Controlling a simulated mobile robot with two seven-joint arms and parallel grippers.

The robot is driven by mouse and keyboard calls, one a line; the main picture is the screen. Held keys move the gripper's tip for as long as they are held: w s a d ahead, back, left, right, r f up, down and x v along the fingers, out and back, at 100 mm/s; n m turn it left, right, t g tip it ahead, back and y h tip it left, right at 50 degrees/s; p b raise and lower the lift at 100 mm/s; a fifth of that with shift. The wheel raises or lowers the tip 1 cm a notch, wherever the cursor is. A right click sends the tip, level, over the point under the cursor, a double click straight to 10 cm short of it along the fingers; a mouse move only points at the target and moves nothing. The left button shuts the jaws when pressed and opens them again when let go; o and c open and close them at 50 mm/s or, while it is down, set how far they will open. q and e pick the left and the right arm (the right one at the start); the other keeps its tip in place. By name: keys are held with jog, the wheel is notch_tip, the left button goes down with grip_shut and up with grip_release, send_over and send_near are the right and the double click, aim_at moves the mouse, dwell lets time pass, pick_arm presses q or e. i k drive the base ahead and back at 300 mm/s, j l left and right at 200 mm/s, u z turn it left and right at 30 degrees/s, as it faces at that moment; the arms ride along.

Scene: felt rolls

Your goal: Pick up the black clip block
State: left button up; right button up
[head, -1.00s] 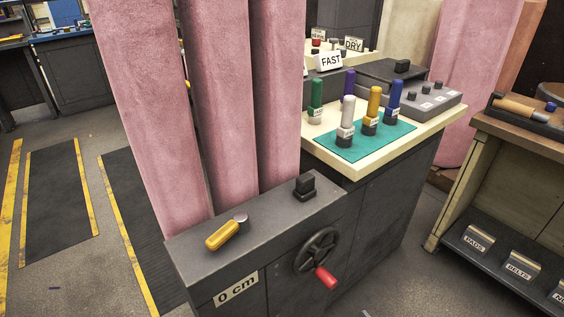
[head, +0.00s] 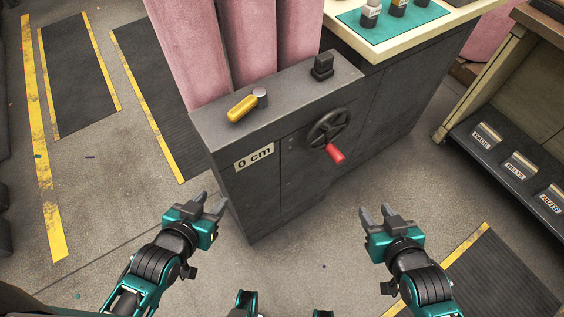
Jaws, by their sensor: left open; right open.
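The black clip block (head: 322,66) stands upright on the dark grey top of the machine cabinet (head: 270,90), near its right end and in front of the pink felt rolls. My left gripper (head: 209,204) is open and empty, low in front of the cabinet at the left. My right gripper (head: 376,215) is open and empty, low in front of the cabinet at the right. Both grippers are well apart from the block.
Pink felt rolls (head: 245,40) stand behind. A shelf bench (head: 505,75) is at right.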

aim_at(323, 69)
jog(key=k+l, duration=0.1)
jog(key=k, duration=1.3)
jog(key=l, duration=0.05)
